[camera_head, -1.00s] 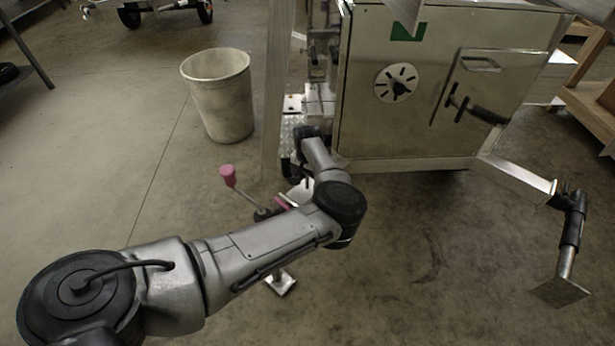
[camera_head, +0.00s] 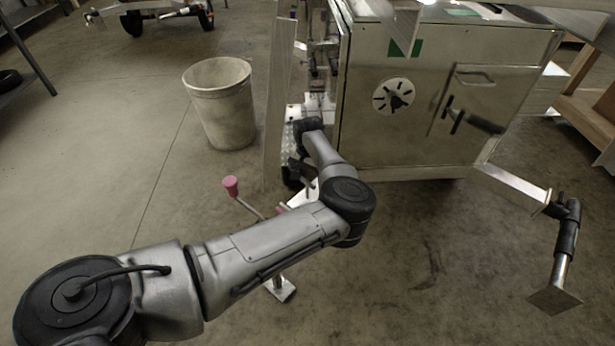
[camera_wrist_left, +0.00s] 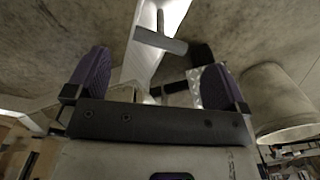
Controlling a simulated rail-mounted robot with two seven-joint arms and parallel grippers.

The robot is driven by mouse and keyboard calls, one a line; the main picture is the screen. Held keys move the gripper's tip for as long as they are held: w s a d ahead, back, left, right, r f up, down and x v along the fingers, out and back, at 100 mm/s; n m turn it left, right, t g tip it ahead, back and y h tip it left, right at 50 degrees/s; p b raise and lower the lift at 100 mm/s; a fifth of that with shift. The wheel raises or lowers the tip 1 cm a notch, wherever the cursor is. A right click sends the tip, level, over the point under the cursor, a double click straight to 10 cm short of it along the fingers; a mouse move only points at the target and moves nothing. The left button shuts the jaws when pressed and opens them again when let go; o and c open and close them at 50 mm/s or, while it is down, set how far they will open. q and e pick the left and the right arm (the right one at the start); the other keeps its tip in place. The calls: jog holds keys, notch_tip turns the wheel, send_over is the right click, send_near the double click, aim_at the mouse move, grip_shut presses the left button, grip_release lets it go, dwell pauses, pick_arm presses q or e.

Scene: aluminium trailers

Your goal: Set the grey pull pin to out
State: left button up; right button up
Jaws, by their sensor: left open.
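My left arm reaches in from the lower left, and its wrist bends down beside the left side of the metal trailer box (camera_head: 440,100). The left gripper (camera_head: 303,178) is small and partly hidden by my arm in the head view. In the left wrist view the two purple-padded fingers (camera_wrist_left: 157,65) stand wide apart with nothing held. A grey T-shaped bar (camera_wrist_left: 160,40), possibly the grey pull pin, lies beyond the gap between the fingertips, apart from them. I cannot tell the pin's position. In the head view I cannot make it out. My right gripper is not in view.
A pink-knobbed lever (camera_head: 231,186) rises just left of my forearm. A pale bin (camera_head: 221,105) stands farther back left. A jack leg (camera_head: 567,240) with a square foot is at the right. Floor at left and lower right is clear.

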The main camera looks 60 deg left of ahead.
pick_arm(q)
notch_tip(320, 180, up, 7)
jog(key=p, duration=0.2)
jog(key=shift+f, duration=0.1)
dwell(0.7)
